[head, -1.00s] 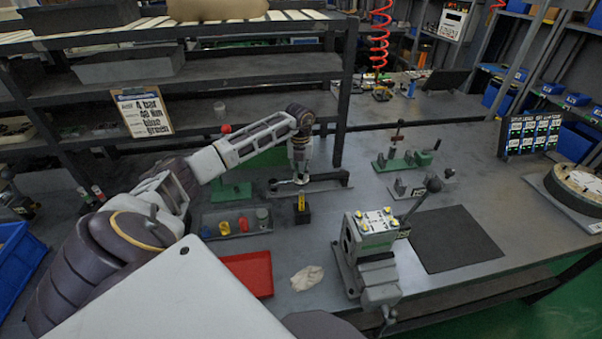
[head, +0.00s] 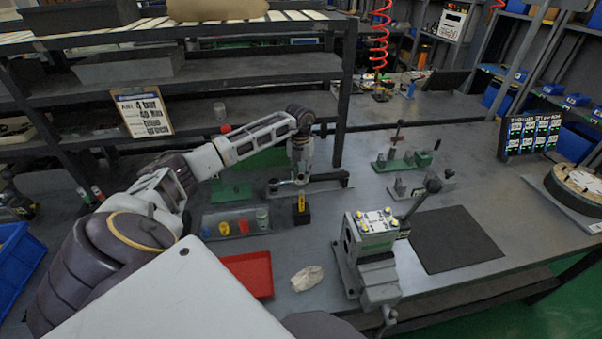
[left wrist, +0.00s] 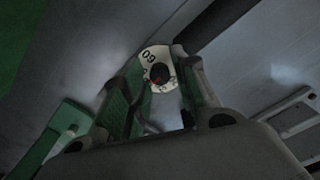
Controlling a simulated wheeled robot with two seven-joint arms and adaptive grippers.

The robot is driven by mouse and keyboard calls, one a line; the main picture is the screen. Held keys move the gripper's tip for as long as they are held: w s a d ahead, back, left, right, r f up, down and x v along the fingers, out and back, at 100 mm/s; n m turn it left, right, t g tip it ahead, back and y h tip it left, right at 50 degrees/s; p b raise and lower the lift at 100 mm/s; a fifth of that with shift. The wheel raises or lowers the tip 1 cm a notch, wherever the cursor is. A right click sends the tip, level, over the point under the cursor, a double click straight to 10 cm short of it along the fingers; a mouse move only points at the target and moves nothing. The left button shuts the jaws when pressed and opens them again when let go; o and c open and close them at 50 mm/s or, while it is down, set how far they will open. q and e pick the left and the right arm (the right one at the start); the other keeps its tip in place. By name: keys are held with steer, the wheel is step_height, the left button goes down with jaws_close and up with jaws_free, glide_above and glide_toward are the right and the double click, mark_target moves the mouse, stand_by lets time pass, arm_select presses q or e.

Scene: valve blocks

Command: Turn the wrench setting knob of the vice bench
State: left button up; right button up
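The wrench (head: 328,179) lies near the rear of the bench, below my left gripper (head: 301,180), which points down at its left part. The vice (head: 372,250) stands at the bench front with a ball-ended lever. My right gripper is not in view.
A tray of coloured pieces (head: 211,235), a red tray (head: 248,272), a black and yellow block (head: 301,211) and a pale cloth (head: 307,279) lie in front of the wrench. Green-based fixtures (head: 402,163) stand to its right. A dark mat (head: 457,240) lies right of the vice.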

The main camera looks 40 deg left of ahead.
mark_target(300, 175)
arm_select(q)
step_height(300, 175, up, 12)
stand_by(0.9)
steer(key=shift+s+f, duration=0.1)
stand_by(0.6)
